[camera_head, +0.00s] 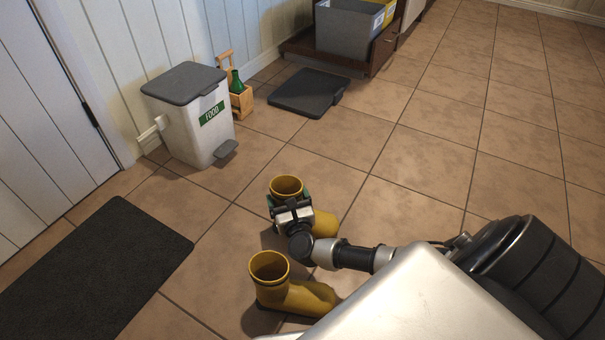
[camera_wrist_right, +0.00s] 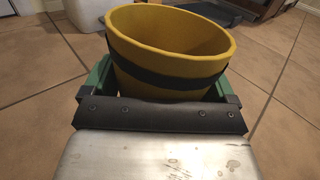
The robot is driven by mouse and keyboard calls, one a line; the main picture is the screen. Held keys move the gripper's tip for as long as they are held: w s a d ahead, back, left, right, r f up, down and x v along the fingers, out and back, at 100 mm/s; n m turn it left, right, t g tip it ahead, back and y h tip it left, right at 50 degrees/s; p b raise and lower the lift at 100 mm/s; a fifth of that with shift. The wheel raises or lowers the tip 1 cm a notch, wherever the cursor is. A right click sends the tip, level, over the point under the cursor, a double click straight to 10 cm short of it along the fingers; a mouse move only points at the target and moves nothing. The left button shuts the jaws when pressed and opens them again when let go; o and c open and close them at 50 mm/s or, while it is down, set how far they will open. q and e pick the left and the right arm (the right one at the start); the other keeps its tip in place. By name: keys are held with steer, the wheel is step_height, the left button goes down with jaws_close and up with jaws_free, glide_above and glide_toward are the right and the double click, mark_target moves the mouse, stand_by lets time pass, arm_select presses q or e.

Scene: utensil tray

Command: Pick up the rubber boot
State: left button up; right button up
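Two yellow rubber boots stand upright on the tiled floor. The rear boot (camera_head: 325,223) has its opening up and its toe to the right. My right gripper (camera_head: 291,207) is at its shaft, with a green finger on each side. In the right wrist view the boot's shaft (camera_wrist_right: 170,38), with a dark band below its rim, sits between the fingers (camera_wrist_right: 160,92). The fingers lie close to the shaft; whether they press on it is unclear. The front boot (camera_head: 300,296) stands nearer, apart from the gripper. My left gripper is out of view.
A dark mat (camera_head: 95,270) lies at the left. A dark scale-like slab (camera_head: 305,92) and a grey crate (camera_head: 345,30) are farther back. The right-hand floor is clear.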

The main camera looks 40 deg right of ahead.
steer(key=c, duration=1)
steer(key=shift+c, duration=0.4)
steer(key=shift+r, duration=0.1)
